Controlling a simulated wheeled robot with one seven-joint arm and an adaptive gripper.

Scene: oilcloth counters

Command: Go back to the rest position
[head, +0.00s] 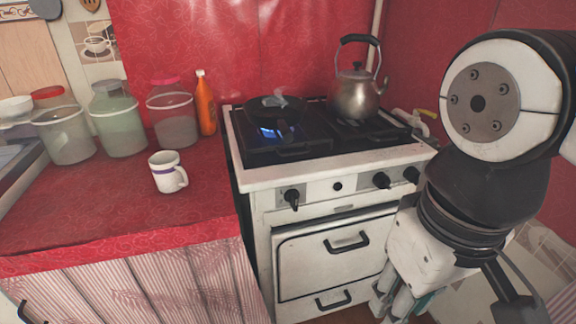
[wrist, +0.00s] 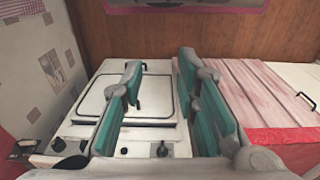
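My gripper (head: 402,300) hangs low at the right in the head view, in front of the white stove (head: 255,183). In the wrist view my gripper (wrist: 162,95) is open, with its two teal-padded fingers apart and nothing between them. The stove's oven front (wrist: 150,95) shows beyond the fingers in that view. My arm covers the right side of the head view and hides part of the stove's right side.
A dark pan (head: 262,108) sits over a lit blue flame. A kettle (head: 358,95) stands on the back right burner. A white mug (head: 166,172), jars (head: 122,125) and an orange bottle (head: 205,105) stand on the red counter (head: 95,205).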

